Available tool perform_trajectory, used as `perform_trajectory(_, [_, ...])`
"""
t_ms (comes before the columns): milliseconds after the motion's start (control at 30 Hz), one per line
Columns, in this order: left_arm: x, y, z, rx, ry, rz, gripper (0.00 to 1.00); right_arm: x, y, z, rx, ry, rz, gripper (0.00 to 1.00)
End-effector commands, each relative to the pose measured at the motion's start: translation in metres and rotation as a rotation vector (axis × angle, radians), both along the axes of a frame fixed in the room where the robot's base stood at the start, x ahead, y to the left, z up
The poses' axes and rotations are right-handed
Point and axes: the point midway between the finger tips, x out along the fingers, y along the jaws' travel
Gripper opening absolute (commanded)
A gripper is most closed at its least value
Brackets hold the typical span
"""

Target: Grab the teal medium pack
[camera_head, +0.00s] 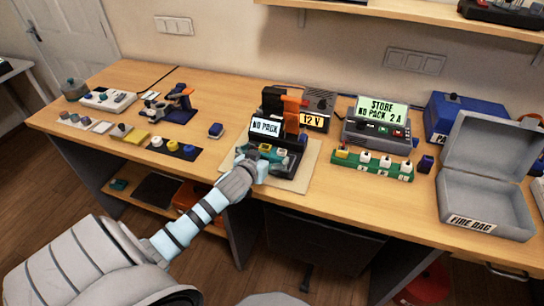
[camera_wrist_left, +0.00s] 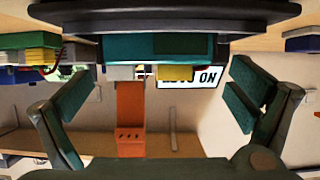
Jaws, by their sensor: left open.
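The teal medium pack (camera_wrist_left: 150,47) spans the upper middle of the left wrist view, with a dark part above it and a yellow piece at its lower side. In the head view a teal and yellow part (camera_head: 278,153) shows at the front of the black tester (camera_head: 292,162), partly hidden by my left gripper (camera_head: 263,157). My left gripper is open; its two dark teal fingers stand wide apart in the left wrist view (camera_wrist_left: 148,95), with the pack close ahead. Contact cannot be told. My right gripper is out of view.
A green strip with several pieces (camera_head: 372,172) and an open grey box (camera_head: 485,205) lie to the right. Small parts and trays lie to the left.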

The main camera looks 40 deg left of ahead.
Motion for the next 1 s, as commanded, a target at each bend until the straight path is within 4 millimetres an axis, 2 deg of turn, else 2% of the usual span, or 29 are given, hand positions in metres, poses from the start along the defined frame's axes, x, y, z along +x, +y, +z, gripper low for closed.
perform_trajectory(133, [0.024, 0.004, -0.011, -0.003, -0.001, 0.0, 1.0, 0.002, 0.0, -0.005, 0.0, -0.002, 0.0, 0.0])
perform_trajectory(233, [0.04, 0.008, -0.019, -0.004, -0.001, -0.002, 1.0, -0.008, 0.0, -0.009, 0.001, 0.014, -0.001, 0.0])
perform_trajectory(367, [0.047, 0.01, -0.021, -0.001, 0.0, -0.004, 1.0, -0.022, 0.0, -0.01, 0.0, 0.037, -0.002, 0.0])
perform_trajectory(500, [0.046, 0.01, -0.021, 0.0, 0.0, -0.003, 0.98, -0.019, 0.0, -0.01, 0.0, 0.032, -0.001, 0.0])
perform_trajectory(633, [0.046, 0.01, -0.021, 0.0, 0.0, -0.003, 0.78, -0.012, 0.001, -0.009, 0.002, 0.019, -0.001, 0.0])
perform_trajectory(833, [0.046, 0.01, -0.02, 0.0, -0.001, -0.003, 0.46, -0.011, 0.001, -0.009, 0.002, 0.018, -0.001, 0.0])
perform_trajectory(1000, [0.046, 0.01, -0.019, 0.0, -0.003, -0.004, 0.44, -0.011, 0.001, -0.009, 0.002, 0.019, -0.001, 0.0])
